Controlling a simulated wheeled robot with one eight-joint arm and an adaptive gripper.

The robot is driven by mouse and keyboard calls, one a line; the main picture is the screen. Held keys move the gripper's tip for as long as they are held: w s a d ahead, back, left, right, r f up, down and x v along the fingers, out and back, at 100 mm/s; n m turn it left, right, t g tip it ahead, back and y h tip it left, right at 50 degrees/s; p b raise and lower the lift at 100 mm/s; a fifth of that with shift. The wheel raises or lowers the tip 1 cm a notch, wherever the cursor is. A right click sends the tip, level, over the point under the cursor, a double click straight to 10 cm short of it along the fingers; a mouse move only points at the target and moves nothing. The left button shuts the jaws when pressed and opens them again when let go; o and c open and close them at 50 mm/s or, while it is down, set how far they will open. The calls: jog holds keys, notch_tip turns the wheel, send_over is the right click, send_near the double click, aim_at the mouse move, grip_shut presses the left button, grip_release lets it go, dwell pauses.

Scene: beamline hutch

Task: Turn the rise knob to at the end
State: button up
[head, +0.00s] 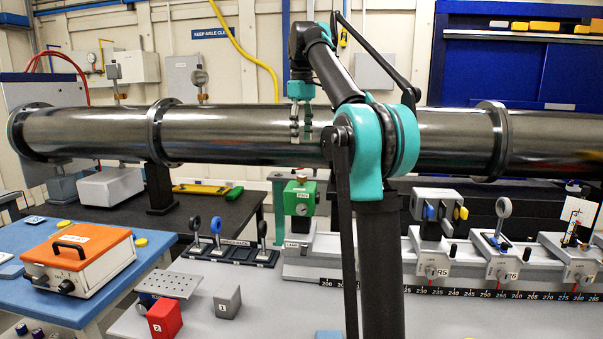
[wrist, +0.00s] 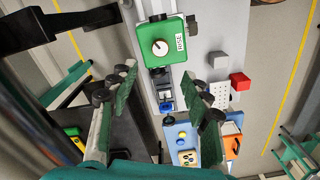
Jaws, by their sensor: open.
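The rise knob (wrist: 160,47) is a round, pale dial on the face of a green box (wrist: 172,32), beside a label that reads RISE. The dial's mark is too small to read surely. In the head view the green box (head: 299,199) stands at the far end of the grey rail, with a small pale knob (head: 301,176) on top. My gripper (head: 301,125) points down, high above the box, in front of the steel pipe. In the wrist view my gripper (wrist: 160,84) is open and empty, its fingers apart, and the knob lies beyond the fingertips.
The thick steel pipe (head: 240,130) crosses behind my arm. Lens holders (head: 215,228) stand left of the box, and rail carriers (head: 435,215) stand to its right. A red block (head: 164,318) and a grey block (head: 227,302) sit on the table. An orange-lidded case (head: 80,255) is at left.

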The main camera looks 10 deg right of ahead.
aim_at(302, 176)
notch_tip(302, 176, down, 12)
jog(key=shift+f, duration=0.15)
dwell(0.3)
jog(key=shift+c, duration=0.2)
grip_shut()
jog(key=shift+m, duration=0.3)
jog(key=m, duration=0.5)
jog(key=shift+m, duration=0.3)
jog(key=m, duration=0.5)
jog(key=shift+m, duration=0.3)
